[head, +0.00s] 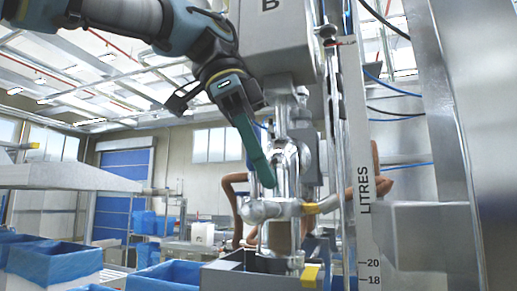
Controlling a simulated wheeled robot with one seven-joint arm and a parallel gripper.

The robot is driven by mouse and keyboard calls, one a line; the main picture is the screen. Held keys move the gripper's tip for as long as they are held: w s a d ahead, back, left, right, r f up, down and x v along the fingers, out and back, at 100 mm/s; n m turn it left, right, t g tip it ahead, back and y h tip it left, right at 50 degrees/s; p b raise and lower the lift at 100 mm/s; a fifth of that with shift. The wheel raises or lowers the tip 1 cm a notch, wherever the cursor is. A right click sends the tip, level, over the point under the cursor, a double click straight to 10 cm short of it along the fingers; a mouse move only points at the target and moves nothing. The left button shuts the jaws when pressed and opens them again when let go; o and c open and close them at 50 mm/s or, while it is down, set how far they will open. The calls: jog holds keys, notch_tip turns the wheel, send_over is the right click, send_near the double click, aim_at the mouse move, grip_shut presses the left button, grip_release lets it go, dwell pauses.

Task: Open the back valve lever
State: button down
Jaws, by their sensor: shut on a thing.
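A long green lever (253,147), which I take to be the back valve lever, slants down and right in front of the shiny metal valve pipework (288,165). My gripper (240,106) comes down from the upper left and is shut at the lever's upper end. Its fingertips are dark and hard to make out there. The lever's lower end reaches close to the pipe joint, and I cannot tell exactly where it pivots. The valve body behind it is partly hidden by pipes and the lever.
A grey box marked B (277,40) hangs above the pipework. A vertical litre scale (366,200) and a steel column (452,130) stand on the right. A grey bin (235,277) is below. Blue-lined boxes (50,262) and a pale slab (65,178) are on the left.

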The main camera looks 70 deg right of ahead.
jog(key=shift+s+f+t, duration=0.15)
jog(key=shift+t, duration=0.15)
jog(key=c, duration=0.7)
grip_release()
jog(key=shift+p+v, duration=1.3)
jog(key=shift+v, duration=4.15)
